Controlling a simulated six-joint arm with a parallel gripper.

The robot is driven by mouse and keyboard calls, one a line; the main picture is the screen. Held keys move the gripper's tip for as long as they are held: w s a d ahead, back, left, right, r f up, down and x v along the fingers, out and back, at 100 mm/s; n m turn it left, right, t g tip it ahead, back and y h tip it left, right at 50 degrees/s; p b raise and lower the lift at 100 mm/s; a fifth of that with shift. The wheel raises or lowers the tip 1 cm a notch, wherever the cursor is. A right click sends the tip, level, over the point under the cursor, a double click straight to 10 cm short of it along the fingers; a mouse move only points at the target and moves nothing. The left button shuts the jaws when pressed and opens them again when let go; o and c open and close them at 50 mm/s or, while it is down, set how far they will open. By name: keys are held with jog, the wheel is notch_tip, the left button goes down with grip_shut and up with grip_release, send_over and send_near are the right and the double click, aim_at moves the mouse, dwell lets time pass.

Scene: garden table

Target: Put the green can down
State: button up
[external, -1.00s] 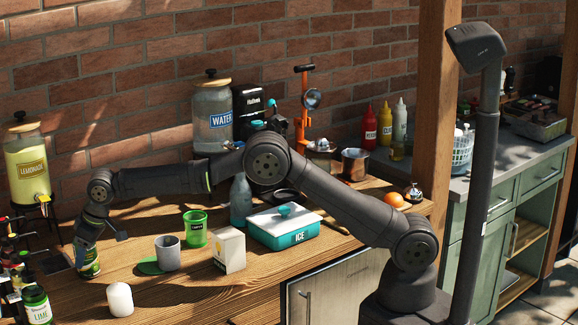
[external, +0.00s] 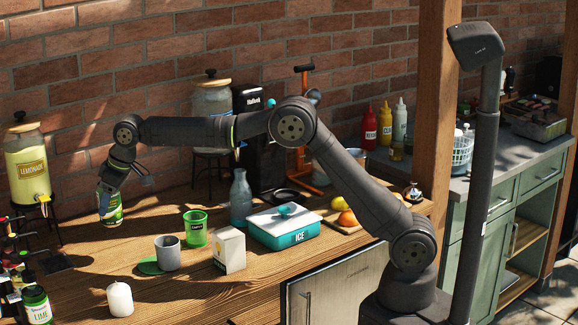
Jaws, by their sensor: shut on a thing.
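The green can (external: 108,212) is in my gripper (external: 107,194), at the left of the external view. My gripper is shut on the can's upper part from above. The can hangs nearly upright and appears to be above the wooden table (external: 200,285); the exact gap under it is hard to tell. The fingertips are small and partly merge with the can.
A dark flat square (external: 62,261) lies there.

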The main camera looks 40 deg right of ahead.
jog(key=s, duration=0.9)
jog(key=shift+s+a+f, duration=0.8)
jog(key=shift+a+f, duration=0.9)
jog(key=shift+a, duration=0.05)
jog(key=shift+s+a+f, duration=0.85)
jog(key=shift+a+f, duration=0.85)
jog(key=shift+s+a+f, duration=0.8)
jog(key=shift+a+f, duration=0.9)
jog(key=shift+a, duration=0.05)
jog(key=shift+f, duration=0.1)
jog(key=shift+f, duration=0.1)
jog(key=o, duration=1.2)
